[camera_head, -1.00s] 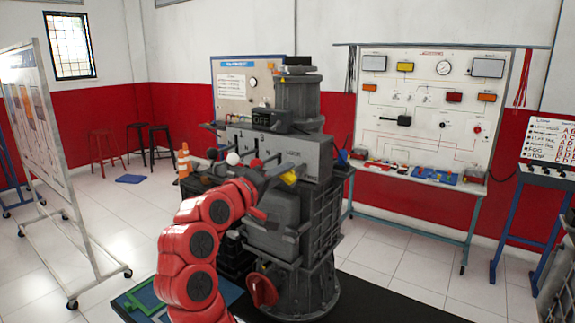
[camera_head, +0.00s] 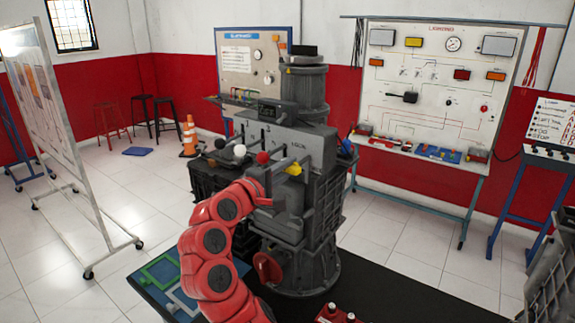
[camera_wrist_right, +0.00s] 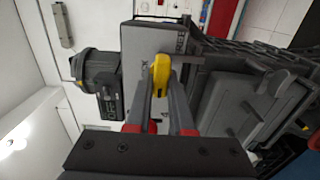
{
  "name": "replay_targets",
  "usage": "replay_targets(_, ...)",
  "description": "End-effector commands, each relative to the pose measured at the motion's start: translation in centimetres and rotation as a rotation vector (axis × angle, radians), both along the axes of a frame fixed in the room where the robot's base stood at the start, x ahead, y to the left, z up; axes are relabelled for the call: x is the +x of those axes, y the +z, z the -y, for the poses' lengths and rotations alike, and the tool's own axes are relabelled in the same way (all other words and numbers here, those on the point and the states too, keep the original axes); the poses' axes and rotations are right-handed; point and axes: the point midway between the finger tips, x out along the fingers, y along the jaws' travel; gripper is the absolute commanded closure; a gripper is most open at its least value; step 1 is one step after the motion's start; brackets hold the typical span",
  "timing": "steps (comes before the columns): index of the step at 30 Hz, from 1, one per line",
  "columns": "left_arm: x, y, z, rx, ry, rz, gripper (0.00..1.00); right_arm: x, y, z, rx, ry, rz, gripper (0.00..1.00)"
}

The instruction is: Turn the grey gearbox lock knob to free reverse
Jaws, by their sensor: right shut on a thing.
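The dark grey gearbox trainer (camera_head: 310,145) stands upright in the middle of the head view. A yellow knob (camera_head: 294,168) sticks out of its upper front face; it also shows in the right wrist view (camera_wrist_right: 160,75), against a light grey plate with partly hidden lettering. I see no separate grey knob clearly. My right gripper (camera_head: 281,176) reaches it from the front left. In the wrist view its two grey fingers (camera_wrist_right: 161,88) lie on either side of the yellow knob, shut on it. My left gripper is not in view.
Levers with a white ball (camera_head: 239,151) and a red ball (camera_head: 263,158) stand left of the yellow knob, close to my right arm. A red part (camera_head: 267,267) sits low on the trainer. A wiring board (camera_head: 440,100) stands behind right, a whiteboard (camera_head: 50,110) at left.

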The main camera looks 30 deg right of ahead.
Motion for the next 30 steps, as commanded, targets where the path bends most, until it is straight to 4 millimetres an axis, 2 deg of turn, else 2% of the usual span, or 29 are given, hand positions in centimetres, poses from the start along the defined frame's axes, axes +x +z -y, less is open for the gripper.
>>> replay_targets(9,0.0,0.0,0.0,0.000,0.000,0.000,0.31,0.1,-0.2,-0.1,0.001,0.002,-0.006,1.00)
replay_targets(10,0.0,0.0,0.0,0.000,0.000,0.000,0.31,0.1,-0.2,-0.1,0.002,0.002,-0.006,0.76)
replay_targets(14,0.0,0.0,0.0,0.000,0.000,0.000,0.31,0.1,-0.2,-0.1,0.002,0.002,-0.004,0.53)
replay_targets(15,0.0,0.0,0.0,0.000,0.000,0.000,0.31,0.1,-0.2,0.0,0.001,0.002,-0.004,0.50)
replay_targets(24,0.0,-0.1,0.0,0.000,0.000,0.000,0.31,0.0,-0.1,-0.2,0.000,0.002,-0.002,0.50)
replay_targets(28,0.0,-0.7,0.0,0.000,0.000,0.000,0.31,-0.4,-0.2,-1.5,0.000,0.004,-0.001,0.50)
replay_targets(30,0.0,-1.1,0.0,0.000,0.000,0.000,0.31,-0.9,-0.3,-2.7,-0.003,0.006,0.000,0.50)
